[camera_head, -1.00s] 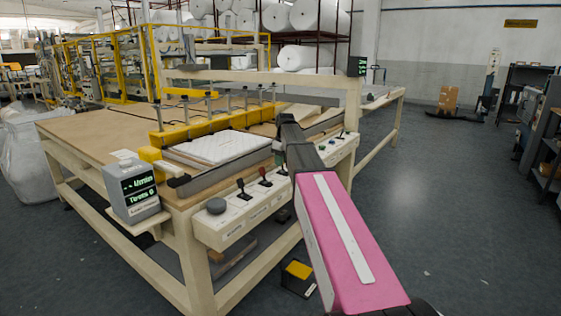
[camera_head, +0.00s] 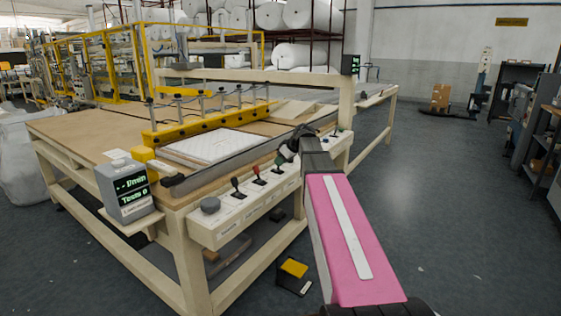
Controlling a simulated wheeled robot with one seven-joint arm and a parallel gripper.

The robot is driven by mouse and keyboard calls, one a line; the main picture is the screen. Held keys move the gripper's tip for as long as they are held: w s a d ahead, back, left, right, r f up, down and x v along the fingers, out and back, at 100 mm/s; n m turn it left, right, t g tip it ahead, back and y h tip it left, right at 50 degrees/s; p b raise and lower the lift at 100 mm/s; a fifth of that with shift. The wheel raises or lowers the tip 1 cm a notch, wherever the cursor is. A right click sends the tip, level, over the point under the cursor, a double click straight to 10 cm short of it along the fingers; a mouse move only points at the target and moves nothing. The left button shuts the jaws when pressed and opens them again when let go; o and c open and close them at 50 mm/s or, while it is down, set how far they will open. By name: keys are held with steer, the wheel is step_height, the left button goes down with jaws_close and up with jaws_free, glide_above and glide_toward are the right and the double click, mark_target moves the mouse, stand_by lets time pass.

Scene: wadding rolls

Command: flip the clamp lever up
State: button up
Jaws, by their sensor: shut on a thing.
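A pale control panel (camera_head: 245,205) runs along the front side of the table. A black lever (camera_head: 236,187), a red-topped lever (camera_head: 258,175) and a greenish-topped lever (camera_head: 279,163) stand up from it in a row. The panel labels are too small to read, so I cannot tell which one is the clamp lever. My gripper (camera_head: 288,153) is at the panel, just beyond the greenish-topped lever, at the end of my pink arm. It is shut on what seems to be a lever there. My own wrist and the dark gripper hide most of that spot.
A round grey knob (camera_head: 211,205) and a small display box (camera_head: 127,189) are at the panel's near end. A white quilted pad (camera_head: 212,147) lies beneath a yellow clamp bar (camera_head: 200,131). A yellow-topped pedal (camera_head: 294,269) is on the floor.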

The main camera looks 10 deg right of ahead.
stand_by(0.4)
steer(key=o, duration=0.9)
steer(key=shift+d+r, duration=0.1)
steer(key=v, duration=1)
steer(key=shift+s+d+r, duration=0.15)
steer(key=shift+s, duration=0.1)
